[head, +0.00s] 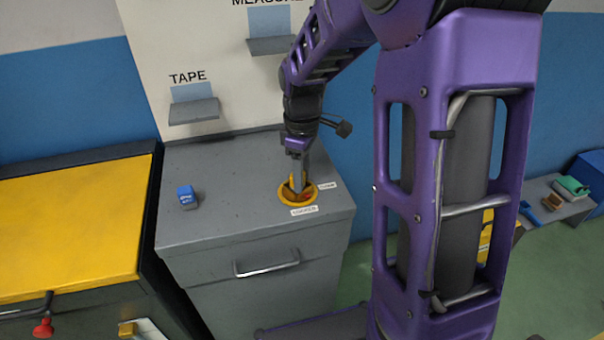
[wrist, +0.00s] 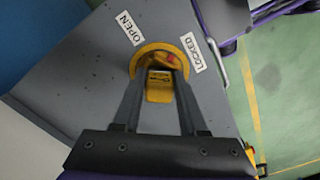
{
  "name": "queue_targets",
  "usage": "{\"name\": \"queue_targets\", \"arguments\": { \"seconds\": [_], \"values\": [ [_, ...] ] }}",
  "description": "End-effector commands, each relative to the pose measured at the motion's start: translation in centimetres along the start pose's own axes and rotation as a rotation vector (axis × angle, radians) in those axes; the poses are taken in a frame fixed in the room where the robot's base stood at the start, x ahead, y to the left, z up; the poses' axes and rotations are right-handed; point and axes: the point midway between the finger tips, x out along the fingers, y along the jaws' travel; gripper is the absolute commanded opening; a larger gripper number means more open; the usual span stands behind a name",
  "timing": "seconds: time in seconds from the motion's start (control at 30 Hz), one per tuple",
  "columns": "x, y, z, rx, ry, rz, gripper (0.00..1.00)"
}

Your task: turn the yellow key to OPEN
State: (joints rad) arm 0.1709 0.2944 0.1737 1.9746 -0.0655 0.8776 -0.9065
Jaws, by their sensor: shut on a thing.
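The yellow key (wrist: 159,92) sits in a round yellow lock ring (wrist: 137,62) on top of a grey cabinet. My gripper (wrist: 160,78) points down onto the lock with its fingers on either side of the key, shut on it. A red mark (wrist: 172,58) shows inside the ring, on the side toward the LOCKED label (wrist: 193,52). The OPEN label (wrist: 129,28) lies at the ring's upper left in the wrist view. In the head view, my gripper (head: 298,184) covers much of the lock ring (head: 284,195).
A panel with a TAPE shelf (head: 194,111) rises behind. A yellow-topped bench (head: 65,230) stands at the left. My arm hides much of the right side.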

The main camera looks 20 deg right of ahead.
Motion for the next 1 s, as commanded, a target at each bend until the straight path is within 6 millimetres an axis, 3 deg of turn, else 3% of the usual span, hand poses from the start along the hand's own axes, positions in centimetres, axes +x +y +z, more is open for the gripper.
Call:
{"name": "queue_targets", "arguments": {
  "seconds": [0.17, 0.5, 1.0],
  "values": [
    [-0.16, 0.04, -0.02, -0.032, 0.0, 0.0, 0.0],
    [-0.14, 0.34, -0.07, -0.302, 0.001, 0.0, 0.0],
    [-0.12, 0.35, -0.06, -0.334, 0.0, -0.001, 0.0]
  ]
}}
